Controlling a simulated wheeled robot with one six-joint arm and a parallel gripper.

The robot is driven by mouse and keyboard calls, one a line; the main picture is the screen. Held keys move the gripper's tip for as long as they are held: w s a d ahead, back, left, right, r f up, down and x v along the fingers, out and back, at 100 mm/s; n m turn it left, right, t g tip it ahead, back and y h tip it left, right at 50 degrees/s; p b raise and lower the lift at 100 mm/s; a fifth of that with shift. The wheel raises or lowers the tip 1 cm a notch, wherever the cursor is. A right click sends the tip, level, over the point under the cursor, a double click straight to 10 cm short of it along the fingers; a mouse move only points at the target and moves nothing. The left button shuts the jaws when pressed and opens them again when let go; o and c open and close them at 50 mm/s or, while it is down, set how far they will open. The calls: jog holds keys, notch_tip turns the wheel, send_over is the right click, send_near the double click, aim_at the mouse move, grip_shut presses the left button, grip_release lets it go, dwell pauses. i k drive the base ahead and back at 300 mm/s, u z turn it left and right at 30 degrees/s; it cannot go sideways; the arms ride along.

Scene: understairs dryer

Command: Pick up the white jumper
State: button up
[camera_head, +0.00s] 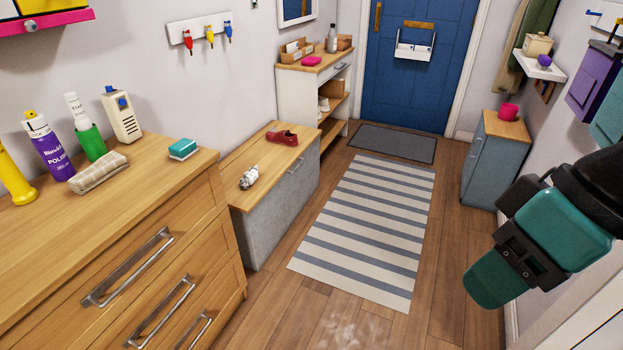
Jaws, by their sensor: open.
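I see nothing that I can clearly tell is a white jumper. A small crumpled white bundle with dark markings (248,177) lies on the near part of the low bench top, left of centre; I cannot tell what it is. My arm shows at the right edge as black and teal parts, above the floor and well apart from the bench. I cannot make out gripper fingers or fingertips in this view.
A wooden drawer unit (150,240) fills the left front. A red shoe (282,137) lies on the bench (268,160). A striped rug (365,230) covers the clear middle floor. A grey cabinet (492,165) stands right, with a blue door (408,85) behind.

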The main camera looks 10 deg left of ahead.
aim_at(250, 177)
jog(key=z, duration=0.35)
jog(key=i, duration=2)
jog(key=u, duration=0.85)
jog(key=i, duration=0.85)
jog(key=u, duration=1.4)
jog(key=i, duration=0.55)
jog(key=u, duration=0.4)
